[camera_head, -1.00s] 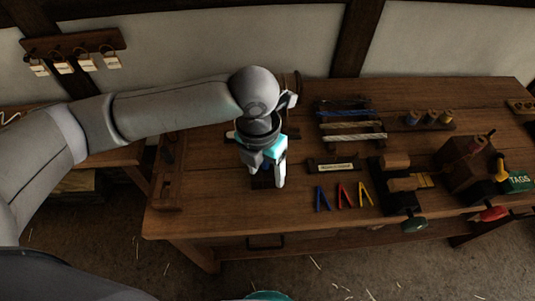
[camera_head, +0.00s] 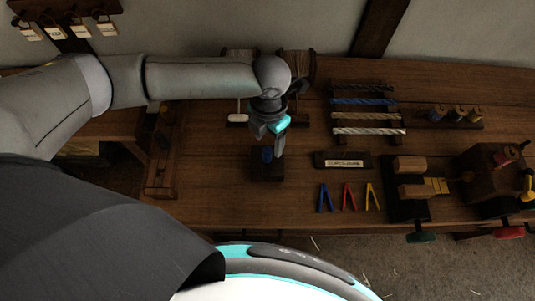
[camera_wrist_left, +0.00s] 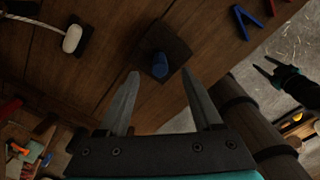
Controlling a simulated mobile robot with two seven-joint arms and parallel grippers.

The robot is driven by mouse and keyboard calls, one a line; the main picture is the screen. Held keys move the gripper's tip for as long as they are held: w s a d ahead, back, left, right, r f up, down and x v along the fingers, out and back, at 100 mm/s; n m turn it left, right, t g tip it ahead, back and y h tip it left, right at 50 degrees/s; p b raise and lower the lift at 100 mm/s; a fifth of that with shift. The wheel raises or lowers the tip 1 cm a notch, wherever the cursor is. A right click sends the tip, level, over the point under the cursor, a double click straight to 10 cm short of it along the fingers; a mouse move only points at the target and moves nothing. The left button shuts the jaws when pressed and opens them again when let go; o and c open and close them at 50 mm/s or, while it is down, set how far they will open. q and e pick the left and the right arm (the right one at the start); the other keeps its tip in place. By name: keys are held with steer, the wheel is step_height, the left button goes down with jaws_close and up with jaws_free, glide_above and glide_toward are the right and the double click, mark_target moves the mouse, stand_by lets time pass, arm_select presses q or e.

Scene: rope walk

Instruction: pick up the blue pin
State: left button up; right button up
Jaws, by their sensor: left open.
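A blue pin (camera_head: 267,154) stands on a small square dark block (camera_head: 267,172) on the workbench. In the left wrist view the pin (camera_wrist_left: 160,66) shows just ahead of and between the fingertips. My left gripper (camera_head: 270,143) is open, pointing down above the pin, with nothing between its fingers. I cannot tell whether a finger touches the pin. My right gripper (camera_wrist_left: 262,64) shows at the right of the left wrist view, with its fingers apart and empty, away from the pin.
Blue (camera_head: 325,198), red (camera_head: 349,197) and yellow (camera_head: 372,196) V-shaped clips lie right of the block. A labelled plate (camera_head: 343,160) and a rope rack (camera_head: 367,116) are behind them. A white toggle on a cord (camera_head: 238,117) is left of my gripper.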

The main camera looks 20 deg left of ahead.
mark_target(267, 150)
arm_select(q)
steer(key=shift+s+a+f, duration=0.1)
steer(key=shift+s+f, duration=0.05)
steer(key=shift+f, duration=2.8)
jaws_close()
